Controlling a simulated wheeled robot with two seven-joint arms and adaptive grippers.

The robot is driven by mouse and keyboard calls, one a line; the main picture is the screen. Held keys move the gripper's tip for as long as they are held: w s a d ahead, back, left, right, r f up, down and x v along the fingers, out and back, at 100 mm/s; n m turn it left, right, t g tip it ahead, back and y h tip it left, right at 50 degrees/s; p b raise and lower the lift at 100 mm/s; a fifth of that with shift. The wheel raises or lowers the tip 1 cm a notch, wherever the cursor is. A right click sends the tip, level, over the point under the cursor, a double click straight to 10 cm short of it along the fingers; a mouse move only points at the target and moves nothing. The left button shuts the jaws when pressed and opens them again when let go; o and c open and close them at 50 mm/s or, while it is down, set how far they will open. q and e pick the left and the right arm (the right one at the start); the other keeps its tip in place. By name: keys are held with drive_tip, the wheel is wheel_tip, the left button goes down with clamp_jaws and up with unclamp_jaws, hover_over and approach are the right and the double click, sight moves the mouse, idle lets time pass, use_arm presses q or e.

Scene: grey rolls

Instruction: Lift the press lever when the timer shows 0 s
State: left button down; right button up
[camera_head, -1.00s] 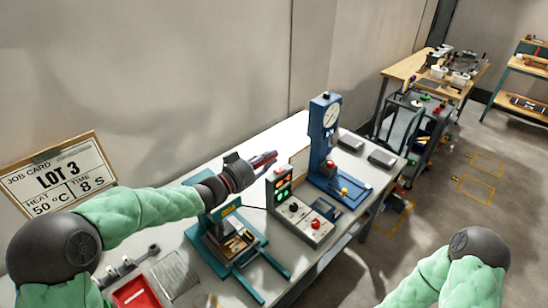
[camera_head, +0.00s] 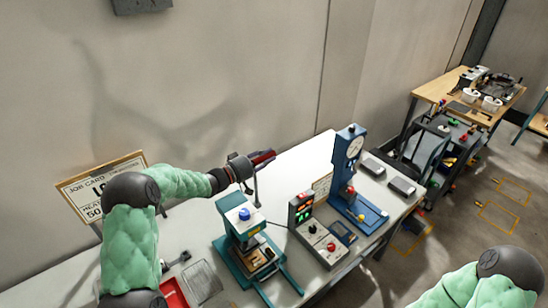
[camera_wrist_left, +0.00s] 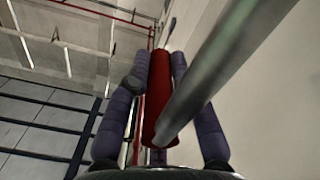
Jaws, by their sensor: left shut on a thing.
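The teal press (camera_head: 232,252) stands on the bench with a blue knob on top. Its lever has a metal rod (camera_head: 256,188) reaching up to my left gripper (camera_head: 262,158). In the left wrist view the dark purple fingers (camera_wrist_left: 158,90) close around the red lever grip (camera_wrist_left: 157,88), with the metal rod (camera_wrist_left: 215,65) crossing in front. The timer box (camera_head: 302,209), right of the press, has a red and green lit display; its digits are too small to read. My right gripper is out of view; only part of that arm shows at lower right.
A job card (camera_head: 78,190) at left is partly hidden by my left arm. A control box (camera_head: 322,243) with knobs and a blue gauge stand (camera_head: 350,175) sit right of the press. A red tray (camera_head: 174,293) lies at lower left.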

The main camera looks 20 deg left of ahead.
use_arm(q)
drive_tip(key=shift+n, duration=0.3)
drive_tip(key=w+a, duration=0.1)
drive_tip(key=w+a+p, duration=0.1)
drive_tip(key=a, duration=0.1)
drive_tip(key=shift+a+r, duration=0.1)
drive_tip(key=shift+a, duration=0.15)
drive_tip(key=shift+w+a, duration=0.1)
drive_tip(key=c, duration=1.1)
unclamp_jaws()
drive_tip(key=shift+w, duration=0.1)
drive_tip(key=shift+f, duration=0.2)
